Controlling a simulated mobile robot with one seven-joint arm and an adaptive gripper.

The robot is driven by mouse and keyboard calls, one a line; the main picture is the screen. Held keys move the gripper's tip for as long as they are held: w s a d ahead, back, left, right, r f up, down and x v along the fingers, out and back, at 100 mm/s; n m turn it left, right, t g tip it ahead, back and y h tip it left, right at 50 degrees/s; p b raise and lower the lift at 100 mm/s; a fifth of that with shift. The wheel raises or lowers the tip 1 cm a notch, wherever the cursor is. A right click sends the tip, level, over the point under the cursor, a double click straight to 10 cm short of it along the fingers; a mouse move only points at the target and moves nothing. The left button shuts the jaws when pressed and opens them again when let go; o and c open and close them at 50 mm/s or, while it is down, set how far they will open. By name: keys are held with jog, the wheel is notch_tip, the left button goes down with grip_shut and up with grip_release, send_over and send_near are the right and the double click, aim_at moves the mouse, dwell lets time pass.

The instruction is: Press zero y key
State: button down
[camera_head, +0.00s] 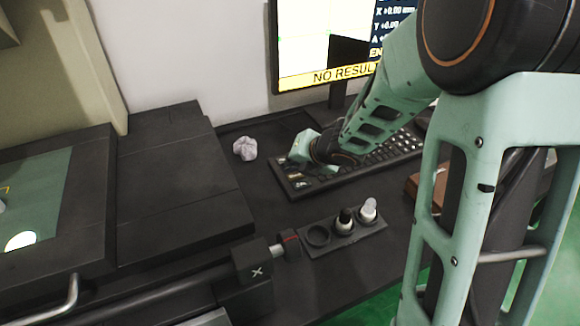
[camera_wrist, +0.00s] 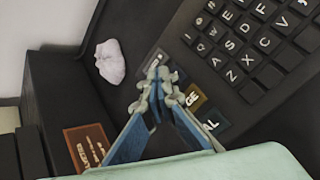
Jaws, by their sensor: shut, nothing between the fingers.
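The black keyboard (camera_head: 375,158) lies on the dark bench, and its letter keys show in the wrist view (camera_wrist: 262,57). At its left end are a few larger keys in grey-blue, yellow and teal. The yellow key (camera_wrist: 194,97) and the teal key (camera_wrist: 213,122) carry partly hidden letters. The zero y key cannot be told apart by its label. My gripper (camera_wrist: 160,78) is shut and empty, with its tips over the grey-blue key (camera_wrist: 164,66). Whether they touch it is unclear. In the head view my gripper (camera_head: 303,148) is above the keyboard's left end.
A crumpled grey-white cloth (camera_head: 245,148) lies left of the keyboard, also in the wrist view (camera_wrist: 110,62). A holder (camera_head: 318,238) with two small bottles stands in front. A monitor (camera_head: 330,75) reading "NO RESULT" is behind. A dark machine (camera_head: 180,170) fills the left.

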aim_at(292, 169)
jog(key=shift+r+p, duration=0.55)
jog(key=shift+r, duration=0.15)
notch_tip(292, 169, up, 5)
jog(key=p, duration=0.4)
jog(key=shift+r+p, duration=0.1)
jog(key=shift+p, duration=0.3)
jog(key=shift+s, duration=0.1)
dwell(0.6)
